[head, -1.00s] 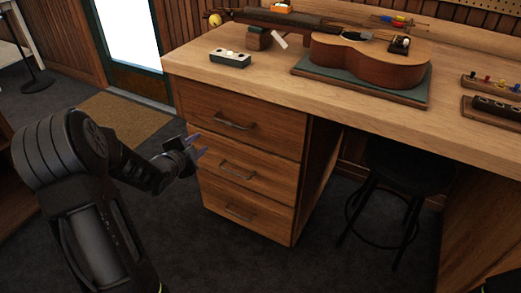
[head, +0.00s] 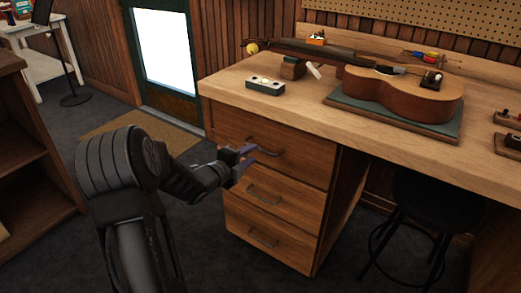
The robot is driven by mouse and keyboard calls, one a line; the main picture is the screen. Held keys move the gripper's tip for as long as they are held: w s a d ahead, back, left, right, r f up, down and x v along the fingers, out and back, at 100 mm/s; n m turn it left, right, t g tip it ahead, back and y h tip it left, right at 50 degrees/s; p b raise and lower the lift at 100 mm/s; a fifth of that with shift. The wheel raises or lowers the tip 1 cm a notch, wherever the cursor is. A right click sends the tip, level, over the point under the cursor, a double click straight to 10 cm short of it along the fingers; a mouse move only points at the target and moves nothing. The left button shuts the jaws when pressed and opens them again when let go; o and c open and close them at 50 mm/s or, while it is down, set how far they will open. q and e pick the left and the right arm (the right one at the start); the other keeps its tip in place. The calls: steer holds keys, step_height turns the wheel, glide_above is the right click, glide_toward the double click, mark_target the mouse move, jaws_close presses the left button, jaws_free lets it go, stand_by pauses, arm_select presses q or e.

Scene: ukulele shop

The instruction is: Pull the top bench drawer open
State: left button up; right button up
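The wooden bench (head: 300,100) has a stack of three drawers under its left end. The top drawer (head: 300,160) is shut, its front flush with the others. Its dark bar handle (head: 266,149) shows just right of my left gripper (head: 248,158). That gripper is open and empty, its bluish fingers pointing right toward the handle. The fingers partly overlap the drawer's left side in the head view; I cannot tell whether they touch it. The middle drawer (head: 290,201) and bottom drawer (head: 285,243) are also shut. My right gripper is out of view.
A ukulele (head: 410,92) lies on a green mat on the bench top, with a small block (head: 265,86) to its left. A dark stool (head: 430,205) stands under the bench, right of the drawers. A wooden shelf (head: 35,150) stands at the left. Dark floor lies between.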

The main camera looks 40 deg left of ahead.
mark_target(260, 148)
arm_select(q)
steer(key=x, duration=0.6)
steer(key=shift+w, duration=0.1)
jaws_close()
steer(key=shift+f, duration=0.1)
stand_by(1.2)
